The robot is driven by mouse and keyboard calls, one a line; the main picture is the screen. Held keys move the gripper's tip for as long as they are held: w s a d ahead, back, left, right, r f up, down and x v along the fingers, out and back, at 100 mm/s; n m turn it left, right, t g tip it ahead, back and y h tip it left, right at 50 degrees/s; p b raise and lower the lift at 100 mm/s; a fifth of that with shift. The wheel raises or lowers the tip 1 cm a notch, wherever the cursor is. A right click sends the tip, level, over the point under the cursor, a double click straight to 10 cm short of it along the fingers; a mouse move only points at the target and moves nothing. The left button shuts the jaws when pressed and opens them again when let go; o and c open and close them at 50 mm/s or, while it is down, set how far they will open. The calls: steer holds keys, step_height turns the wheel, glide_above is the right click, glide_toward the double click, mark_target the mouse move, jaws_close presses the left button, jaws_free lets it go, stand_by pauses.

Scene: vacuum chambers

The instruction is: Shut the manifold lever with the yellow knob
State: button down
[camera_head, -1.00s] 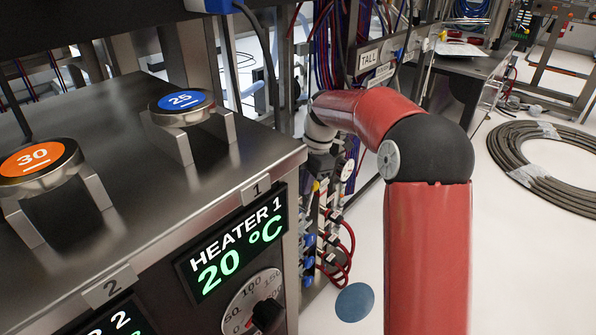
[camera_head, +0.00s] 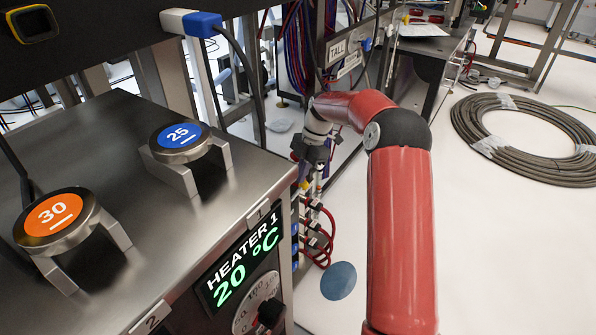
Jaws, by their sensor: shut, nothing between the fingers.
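My red arm reaches over to the manifold behind the heater box's right corner. My gripper (camera_head: 310,163) points down there, small and dark, and is shut and empty as far as it shows. A small yellow spot (camera_head: 304,185), likely the yellow knob, is just below the gripper. I cannot tell whether they touch. The lever's own position is hidden. The manifold (camera_head: 314,238) shows as a narrow column with blue and dark fittings and red hoses, partly hidden by the heater box.
The heater box (camera_head: 232,185) fills the left, with a 30 weight (camera_head: 52,215) and a 25 weight (camera_head: 180,137) on its top. Its edge is close to the gripper. A blue disc (camera_head: 338,281) lies on the floor. A cable coil (camera_head: 470,125) lies on open floor at right.

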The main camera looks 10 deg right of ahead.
steer(key=shift+w+d+f, duration=0.25)
steer(key=shift+d+f, duration=0.05)
steer(key=shift+f, duration=0.5)
steer(key=shift+d+f, duration=0.2)
steer(key=shift+f, duration=0.1)
steer(key=shift+r, duration=0.1)
steer(key=a+v, duration=0.1)
steer(key=v, duration=0.7)
steer(key=shift+d+r, duration=0.15)
steer(key=shift+r, duration=0.3)
